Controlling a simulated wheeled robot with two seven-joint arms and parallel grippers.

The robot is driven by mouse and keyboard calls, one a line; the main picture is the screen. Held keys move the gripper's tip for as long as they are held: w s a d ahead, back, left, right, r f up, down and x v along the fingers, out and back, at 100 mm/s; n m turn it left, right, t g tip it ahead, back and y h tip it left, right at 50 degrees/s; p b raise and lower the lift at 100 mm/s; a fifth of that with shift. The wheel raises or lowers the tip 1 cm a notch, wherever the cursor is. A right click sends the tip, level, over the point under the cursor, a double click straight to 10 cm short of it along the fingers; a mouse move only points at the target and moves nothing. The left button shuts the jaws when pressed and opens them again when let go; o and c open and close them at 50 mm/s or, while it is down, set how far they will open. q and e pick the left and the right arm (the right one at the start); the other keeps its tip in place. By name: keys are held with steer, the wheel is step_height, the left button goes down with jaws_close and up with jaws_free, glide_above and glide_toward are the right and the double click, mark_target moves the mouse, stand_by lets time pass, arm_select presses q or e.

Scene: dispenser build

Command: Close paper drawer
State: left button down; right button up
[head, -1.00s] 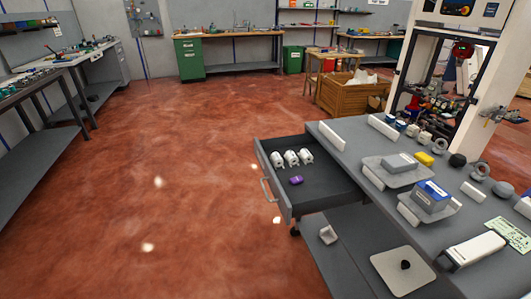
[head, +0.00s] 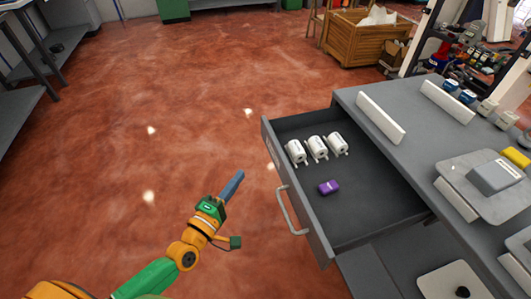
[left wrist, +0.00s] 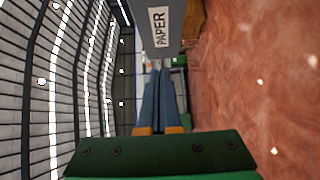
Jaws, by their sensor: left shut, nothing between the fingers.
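The paper drawer (head: 297,225) is pulled out of the grey workbench, on the right of the head view. In the left wrist view the fingers (left wrist: 158,85) point toward a grey panel (left wrist: 156,25) labelled PAPER. My right gripper is not in view.
The workbench top (head: 420,130) carries white rails, a grey plate with a box (head: 495,177) and several small parts. A wooden crate (head: 362,40) stands on the floor behind. The red floor left of the drawer is clear.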

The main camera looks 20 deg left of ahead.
arm_select(q)
glide_toward(271, 149)
steer(key=w+a, duration=0.2)
steer(key=w, duration=0.2)
steer(key=shift+w+d+r, duration=0.15)
steer(key=shift+w+d, duration=0.1)
steer(key=shift+d, duration=0.35)
steer(key=shift+w+d+r, duration=0.1)
steer(key=shift+w+d, duration=0.15)
steer(key=shift+d, duration=0.35)
steer(key=shift+w+d, duration=0.2)
steer(key=shift+d, duration=0.2)
